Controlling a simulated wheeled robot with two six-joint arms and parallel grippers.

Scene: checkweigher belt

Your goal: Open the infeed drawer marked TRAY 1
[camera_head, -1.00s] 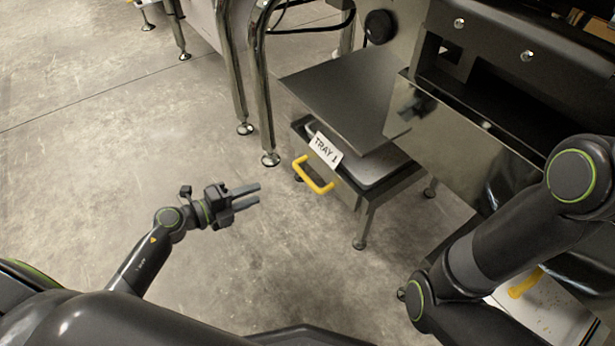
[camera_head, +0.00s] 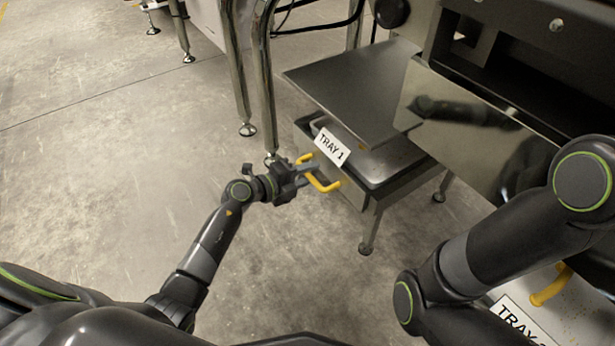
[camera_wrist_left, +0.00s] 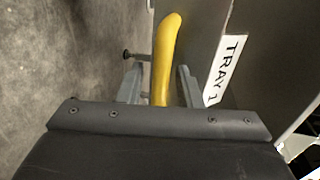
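The infeed drawer (camera_head: 352,176) sits under a flat dark plate and carries a white TRAY 1 label (camera_head: 331,147); the label also shows in the left wrist view (camera_wrist_left: 224,70). Its yellow bar handle (camera_head: 325,185) is on the front face. My left gripper (camera_head: 312,172) is at this handle, with the fingers apart. In the left wrist view the handle (camera_wrist_left: 165,60) runs between the two open fingers (camera_wrist_left: 160,85), with a gap visible on the right side. My right gripper is out of view; only my right arm shows.
A second labelled tray with a yellow handle (camera_head: 551,287) shows at lower right, partly behind my right arm. Metal legs (camera_head: 264,90) stand behind and left of the drawer. The floor (camera_head: 110,150) to the left is clear.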

